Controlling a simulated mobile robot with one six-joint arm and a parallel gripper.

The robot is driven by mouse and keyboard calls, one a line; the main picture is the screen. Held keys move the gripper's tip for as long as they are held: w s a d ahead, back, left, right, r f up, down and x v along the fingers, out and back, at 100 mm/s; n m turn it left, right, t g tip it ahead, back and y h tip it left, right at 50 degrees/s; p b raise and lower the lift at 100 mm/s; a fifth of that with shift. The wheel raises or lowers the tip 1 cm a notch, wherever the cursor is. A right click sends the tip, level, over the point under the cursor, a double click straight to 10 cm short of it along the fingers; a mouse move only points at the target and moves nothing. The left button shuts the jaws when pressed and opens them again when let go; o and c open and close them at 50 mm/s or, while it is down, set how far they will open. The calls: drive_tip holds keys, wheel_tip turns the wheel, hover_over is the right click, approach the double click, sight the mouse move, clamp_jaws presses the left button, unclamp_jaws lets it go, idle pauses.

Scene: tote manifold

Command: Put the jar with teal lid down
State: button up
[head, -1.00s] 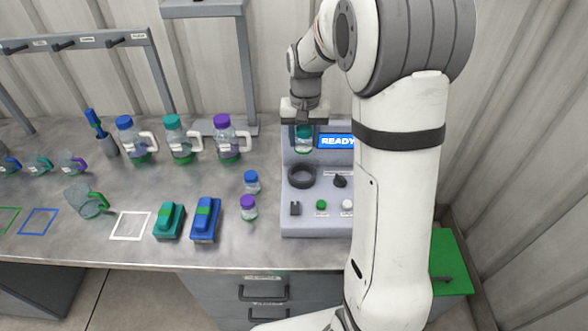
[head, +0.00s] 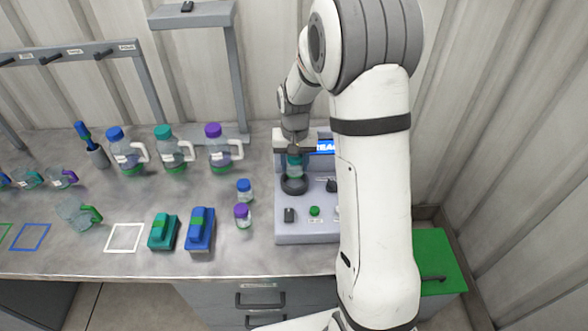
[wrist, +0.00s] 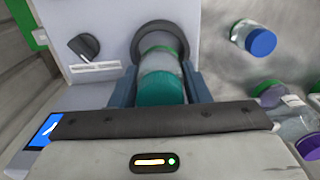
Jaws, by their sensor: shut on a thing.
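The jar with teal lid (head: 295,170) is upright between the fingers of my gripper (head: 295,157), over the dark ring (head: 294,187) on the grey station (head: 305,230). In the wrist view, the jar's teal lid (wrist: 160,88) is nearest the camera, with a blue-grey finger on each side. Its lower end lines up with the ring (wrist: 138,42). I cannot tell whether its base touches the station, as the body hides the contact. My gripper is shut on the jar.
A jar with blue lid (head: 244,188) and a jar with purple lid (head: 242,214) stand just left of the station. A black knob (head: 332,185) and a green button (head: 314,211) are near the ring. Several handled bottles stand at the back left.

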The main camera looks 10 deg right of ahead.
sight(295, 174)
wheel_tip(295, 174, down, 3)
drive_tip(key=shift+f, duration=0.1)
drive_tip(key=shift+s+f+b, duration=0.1)
drive_tip(key=shift+f+b, duration=0.3)
drive_tip(key=shift+f, duration=0.15)
